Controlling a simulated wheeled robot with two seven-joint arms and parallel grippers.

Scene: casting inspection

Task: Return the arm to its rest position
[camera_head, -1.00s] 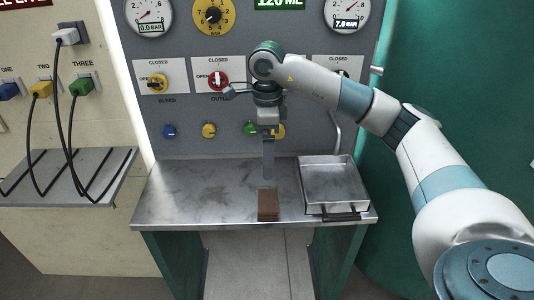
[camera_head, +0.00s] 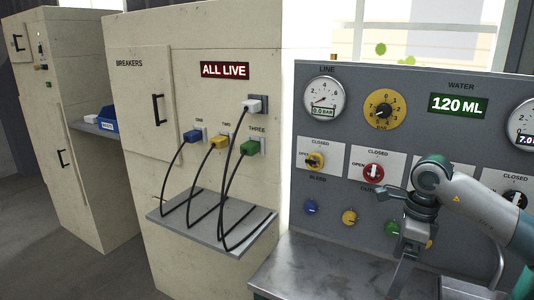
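My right arm (camera_head: 475,200) comes in from the right, white with a teal band, in front of the grey gauge panel. Its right gripper (camera_head: 400,284) hangs down from the dark wrist over the metal bench (camera_head: 325,275). The gripper is seen edge-on, so I cannot tell whether its fingers are open or shut. No held object shows in it. My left arm and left gripper are not in view.
The panel carries a red valve knob (camera_head: 373,173), a yellow valve knob (camera_head: 315,160) and gauges (camera_head: 324,99), close behind my wrist. A breaker cabinet (camera_head: 140,100) stands left, with blue, yellow and green plugs above a shelf (camera_head: 205,235). A blue bin (camera_head: 107,119) sits further left.

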